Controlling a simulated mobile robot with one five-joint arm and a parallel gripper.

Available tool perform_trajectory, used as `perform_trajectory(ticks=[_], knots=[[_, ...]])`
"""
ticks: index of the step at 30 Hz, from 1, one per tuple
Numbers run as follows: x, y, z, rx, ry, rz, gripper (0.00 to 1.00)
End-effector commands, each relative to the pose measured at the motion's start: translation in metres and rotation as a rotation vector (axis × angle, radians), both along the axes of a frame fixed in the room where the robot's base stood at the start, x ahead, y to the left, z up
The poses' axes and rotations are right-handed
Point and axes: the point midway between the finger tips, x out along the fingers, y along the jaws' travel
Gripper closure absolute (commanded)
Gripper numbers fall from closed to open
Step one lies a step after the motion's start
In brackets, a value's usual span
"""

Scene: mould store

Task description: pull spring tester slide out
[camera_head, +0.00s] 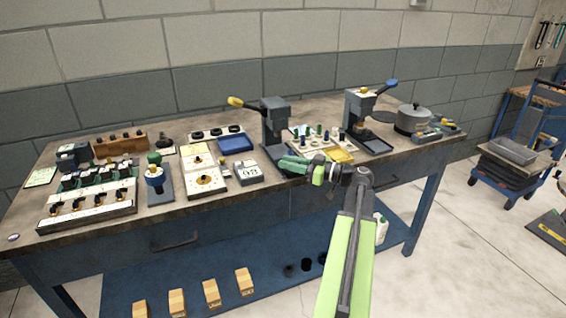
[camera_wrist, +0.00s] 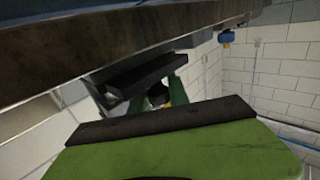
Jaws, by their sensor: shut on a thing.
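My gripper (camera_head: 306,168), with green fingers, is at the front edge of the bench, in front of a dark grey lever press with a yellow handle (camera_head: 274,122). In the wrist view my gripper (camera_wrist: 156,98) shows two green fingers with dark pads. A small dark, rounded part (camera_wrist: 158,93) with some yellow by it shows between the pads, and the fingers are shut on it. It looks like the slide's knob, but most of it is hidden. I cannot tell how far out the slide is. A second press with a blue handle (camera_head: 361,108) stands to the right.
A small grey box with dials (camera_head: 249,173) and a blue tray (camera_head: 236,143) are left of the press. A yellow pad (camera_head: 340,156) and several small pegs lie right of it. A pot (camera_head: 412,120) stands at far right.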

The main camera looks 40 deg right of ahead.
Motion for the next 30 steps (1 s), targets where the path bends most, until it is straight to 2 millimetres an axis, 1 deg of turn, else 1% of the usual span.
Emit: perform_trajectory(ticks=[3, 4, 5, 6, 14, 17, 20, 30], knots=[[-0.002, 0.000, -0.002, -0.002, 0.005, 0.002, 1.00], [-0.002, 0.000, -0.002, -0.002, 0.005, 0.002, 0.75], [-0.002, 0.000, -0.002, -0.002, 0.005, 0.002, 0.71], [-0.002, 0.000, -0.002, -0.002, 0.005, 0.002, 0.69], [-0.002, 0.000, -0.001, -0.002, 0.004, 0.003, 0.69], [-0.009, -0.003, -0.001, -0.001, 0.003, 0.002, 0.69], [-0.026, -0.011, -0.001, -0.001, 0.003, -0.001, 0.69], [-0.113, -0.049, -0.001, -0.002, 0.004, -0.002, 0.69]])
